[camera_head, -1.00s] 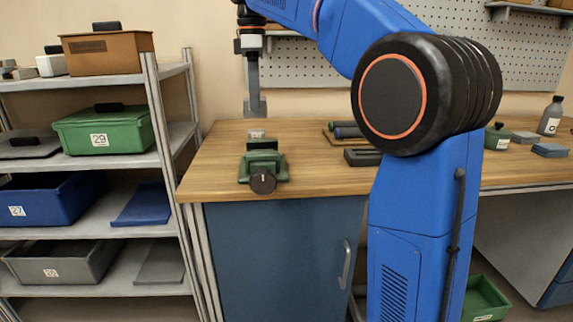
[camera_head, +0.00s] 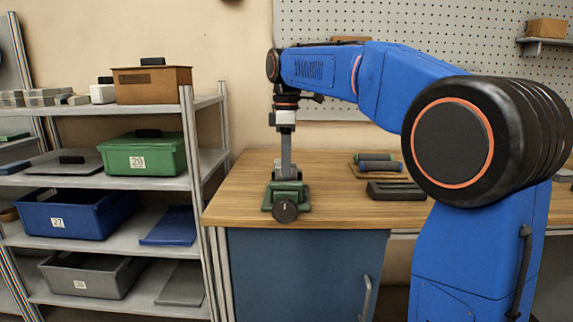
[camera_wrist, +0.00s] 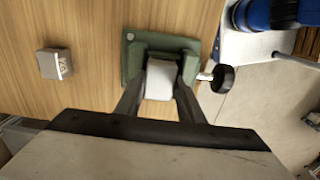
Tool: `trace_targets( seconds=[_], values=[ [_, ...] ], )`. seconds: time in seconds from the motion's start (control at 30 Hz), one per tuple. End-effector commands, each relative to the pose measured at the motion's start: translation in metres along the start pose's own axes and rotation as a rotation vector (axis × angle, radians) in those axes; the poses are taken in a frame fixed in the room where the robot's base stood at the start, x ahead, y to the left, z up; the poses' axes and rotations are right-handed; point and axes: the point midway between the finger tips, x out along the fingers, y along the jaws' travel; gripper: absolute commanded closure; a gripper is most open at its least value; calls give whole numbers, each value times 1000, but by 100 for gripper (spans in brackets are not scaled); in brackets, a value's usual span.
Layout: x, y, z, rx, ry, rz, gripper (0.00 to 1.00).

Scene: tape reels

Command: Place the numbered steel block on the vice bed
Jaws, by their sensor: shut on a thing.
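My gripper (camera_wrist: 162,82) is shut on a pale grey steel block (camera_wrist: 161,80); no number shows on the faces in view. The green vice (camera_wrist: 133,60) lies directly under the block in the wrist view, with its black knob to the right. In the head view my gripper (camera_head: 286,177) points straight down at the vice (camera_head: 286,198), and its tips overlap the vice's top. The block is hard to make out there. The vice bed is mostly hidden by block and fingers; I cannot tell whether the block touches it.
A dark tray (camera_head: 396,190) and a board with rolls (camera_head: 376,165) lie to the right. A shelf (camera_head: 206,100) with bins stands at left.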

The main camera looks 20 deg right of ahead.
Motion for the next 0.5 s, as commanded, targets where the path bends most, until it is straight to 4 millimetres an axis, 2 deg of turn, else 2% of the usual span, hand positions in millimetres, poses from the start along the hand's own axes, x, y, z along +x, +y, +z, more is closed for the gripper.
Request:
trace_targets(
  seconds=[0.43, 0.47, 0.5],
  values=[
    [6, 0, 0, 0, 0, 1, 97],
    [6, 0, 0, 0, 0, 0, 58],
    [6, 0, 0, 0, 0, 0, 48]
  ],
)
